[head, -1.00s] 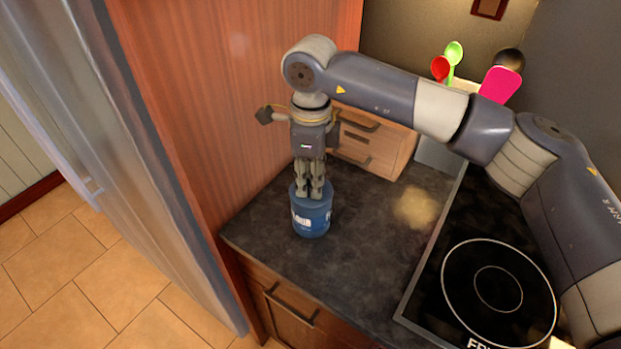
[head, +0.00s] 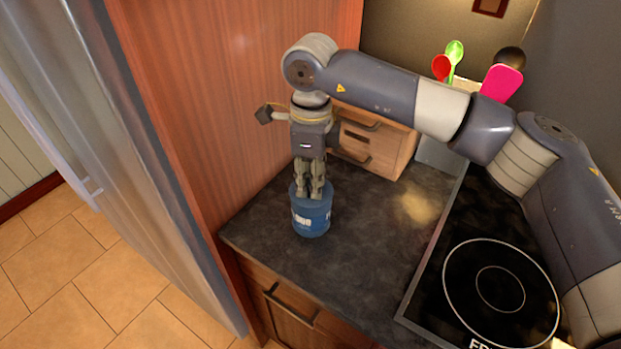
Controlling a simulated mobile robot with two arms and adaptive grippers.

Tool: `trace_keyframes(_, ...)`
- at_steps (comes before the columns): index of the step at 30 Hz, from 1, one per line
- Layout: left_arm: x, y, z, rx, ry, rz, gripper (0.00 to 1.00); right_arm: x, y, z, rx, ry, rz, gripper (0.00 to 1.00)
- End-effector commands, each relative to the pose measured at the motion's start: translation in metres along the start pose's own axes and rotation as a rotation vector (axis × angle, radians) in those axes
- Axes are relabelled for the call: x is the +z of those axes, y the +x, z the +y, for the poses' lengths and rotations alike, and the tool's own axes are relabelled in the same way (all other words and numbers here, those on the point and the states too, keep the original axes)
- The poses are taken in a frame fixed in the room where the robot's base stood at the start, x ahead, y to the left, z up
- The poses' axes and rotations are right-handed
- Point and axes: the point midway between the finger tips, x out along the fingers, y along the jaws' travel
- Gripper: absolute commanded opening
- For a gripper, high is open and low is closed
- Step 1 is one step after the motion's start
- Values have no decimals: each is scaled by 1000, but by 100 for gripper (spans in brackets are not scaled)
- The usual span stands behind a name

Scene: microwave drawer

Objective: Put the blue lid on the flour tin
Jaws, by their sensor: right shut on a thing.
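The blue flour tin (head: 311,222), with white lettering on its side, stands upright on the dark counter near its front left corner. The blue lid (head: 299,200) is at the top of the tin, directly under my right gripper. My right gripper (head: 309,196) points straight down and is shut on the lid. The fingers hide part of the lid. I cannot tell whether the lid is fully seated on the rim. My left gripper is not in view.
A tall wooden panel (head: 240,100) rises just left of the tin. A small wooden drawer box (head: 372,145) stands behind it. The black cooktop (head: 490,290) is at the right. Colourful utensils (head: 455,50) stand at the back. The counter (head: 370,235) right of the tin is clear.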

Motion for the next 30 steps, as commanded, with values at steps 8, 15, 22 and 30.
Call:
trace_keyframes(8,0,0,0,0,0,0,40,0,0,0,0,0,0,28)
trace_keyframes(15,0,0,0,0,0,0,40,0,0,0,0,0,0,42)
trace_keyframes(22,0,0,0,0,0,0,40,0,0,0,0,0,0,63)
trace_keyframes(30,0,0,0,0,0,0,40,0,0,0,0,0,0,63)
